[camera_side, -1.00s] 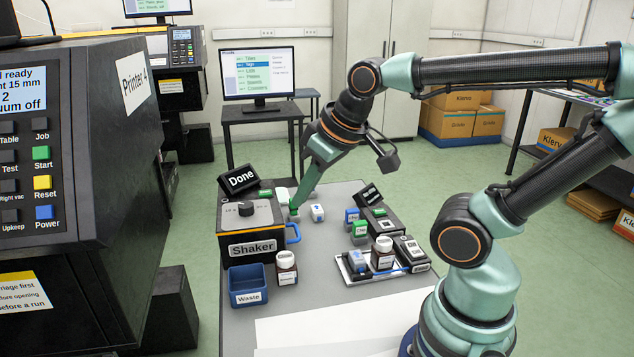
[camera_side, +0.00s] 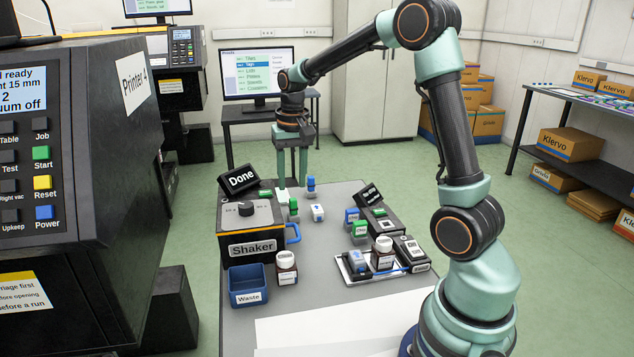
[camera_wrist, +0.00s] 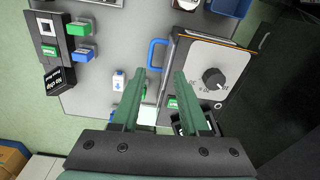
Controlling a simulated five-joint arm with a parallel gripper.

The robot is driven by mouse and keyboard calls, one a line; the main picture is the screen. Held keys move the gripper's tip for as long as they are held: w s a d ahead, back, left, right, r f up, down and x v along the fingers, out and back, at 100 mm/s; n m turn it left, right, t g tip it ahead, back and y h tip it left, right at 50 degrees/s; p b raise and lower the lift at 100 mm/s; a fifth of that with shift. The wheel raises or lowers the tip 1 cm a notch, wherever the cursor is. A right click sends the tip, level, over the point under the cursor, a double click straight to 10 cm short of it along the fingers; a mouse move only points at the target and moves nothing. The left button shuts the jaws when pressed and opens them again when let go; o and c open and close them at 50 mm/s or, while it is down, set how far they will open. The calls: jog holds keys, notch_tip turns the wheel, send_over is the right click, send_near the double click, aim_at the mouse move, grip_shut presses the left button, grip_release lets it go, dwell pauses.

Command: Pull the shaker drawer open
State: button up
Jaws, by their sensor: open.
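The shaker (camera_side: 250,225) is a black box with a grey top, a dark knob and a "Shaker" label. It stands at the left of the grey table. A blue loop handle (camera_side: 294,234) sticks out from its right side; no gap of a pulled-out drawer shows there. In the wrist view the blue handle (camera_wrist: 155,54) lies just beyond my fingertips, beside the shaker's grey top (camera_wrist: 208,68). My gripper (camera_side: 292,180) is open and empty, pointing down above the table's far end, behind the shaker and apart from the handle. In the wrist view my gripper (camera_wrist: 157,76) has its fingers spread.
A green-capped bottle (camera_side: 293,207), a blue-capped one (camera_side: 311,186) and a white and blue one (camera_side: 317,213) stand right of the shaker. A "Done" sign (camera_side: 239,179) rises behind it. A blue waste bin (camera_side: 248,286) and brown jar (camera_side: 286,270) stand in front.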

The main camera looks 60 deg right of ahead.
aim_at(298, 232)
jog(key=shift+m+g, duration=0.4)
jog(key=shift+m, duration=0.2)
jog(key=d+f, duration=0.1)
jog(key=f, duration=0.9)
jog(key=w+d+f, duration=0.1)
jog(key=f, duration=0.4)
jog(key=shift+d+f, duration=0.1)
jog(key=shift+d, duration=0.2)
grip_shut()
